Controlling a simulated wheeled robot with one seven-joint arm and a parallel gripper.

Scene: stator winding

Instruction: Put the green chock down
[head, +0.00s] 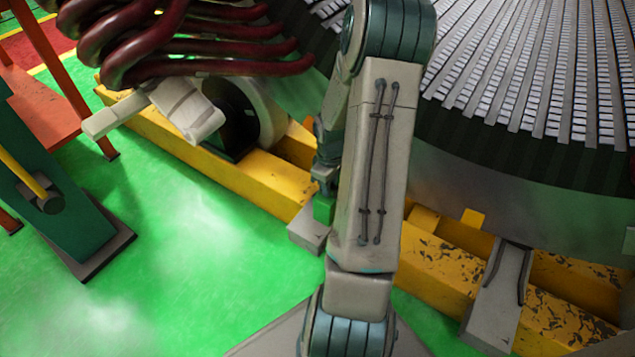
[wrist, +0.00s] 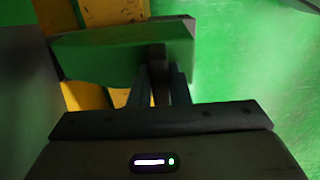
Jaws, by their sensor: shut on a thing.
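The green chock (head: 323,209) shows as a small green block just left of my forearm in the head view. In the wrist view the chock (wrist: 115,50) is a wide wedge-like block across the top, over the yellow beam. My gripper (wrist: 162,75) is shut on the chock near its right part, with the fingers reaching up to it from below in the picture. In the head view my gripper (head: 325,178) is partly hidden behind my arm. I cannot tell whether the chock touches the beam or a surface below it.
A yellow beam (head: 240,172) with worn paint runs under the large slotted stator (head: 530,70). A grey block (head: 308,232) lies close below the chock. Dark red pipes (head: 200,50) hang at upper left. Green floor (head: 180,260) is open at left.

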